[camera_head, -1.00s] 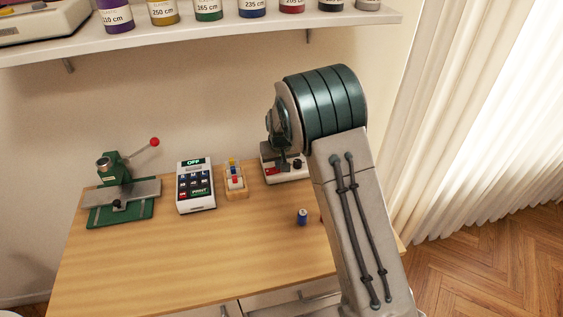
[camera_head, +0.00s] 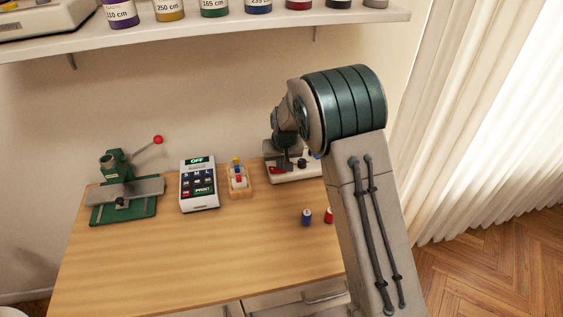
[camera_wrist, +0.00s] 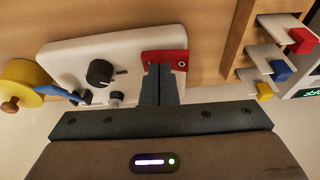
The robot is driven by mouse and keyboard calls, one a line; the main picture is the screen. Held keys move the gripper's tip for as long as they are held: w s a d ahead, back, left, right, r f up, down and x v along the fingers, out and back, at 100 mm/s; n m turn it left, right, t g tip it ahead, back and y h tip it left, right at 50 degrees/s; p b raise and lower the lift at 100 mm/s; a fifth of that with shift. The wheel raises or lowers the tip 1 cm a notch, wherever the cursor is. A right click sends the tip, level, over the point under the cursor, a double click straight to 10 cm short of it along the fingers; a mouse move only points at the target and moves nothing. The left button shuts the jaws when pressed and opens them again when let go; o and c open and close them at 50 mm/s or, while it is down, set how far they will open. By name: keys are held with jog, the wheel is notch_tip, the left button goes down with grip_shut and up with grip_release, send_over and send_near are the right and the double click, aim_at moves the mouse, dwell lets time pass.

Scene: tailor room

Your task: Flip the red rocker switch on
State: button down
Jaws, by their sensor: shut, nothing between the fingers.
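The red rocker switch (camera_wrist: 173,57) sits at one corner of a white device (camera_wrist: 70,60) on the wooden table. The device also carries a black knob (camera_wrist: 100,72). In the wrist view a small pale ring mark shows at the switch's right end. My gripper (camera_wrist: 160,70) is shut and empty, its fingertips over the lower left part of the switch and hiding it. I cannot tell whether they touch. In the head view my gripper (camera_head: 283,162) is above the device (camera_head: 300,174), just by the switch (camera_head: 276,171).
A wooden holder with coloured tabs (camera_head: 239,188), a white keypad box (camera_head: 199,184) reading "OFF" and a green press (camera_head: 123,200) stand to the left. A blue spool (camera_head: 306,217) and red spool (camera_head: 329,215) are in front. A shelf (camera_head: 220,34) hangs above.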

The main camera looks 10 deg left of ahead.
jog(key=r+p, duration=0.1)
jog(key=r, duration=0.2)
jog(key=r+p, duration=0.1)
jog(key=r, duration=0.1)
jog(key=shift+w+d+p, duration=0.15)
jog(key=shift+d+p, duration=0.15)
jog(key=shift+d, duration=0.05)
jog(key=d+b+v, duration=0.2)
jog(key=v, duration=0.6)
jog(key=shift+r, duration=0.3)
jog(key=shift+d, duration=0.15)
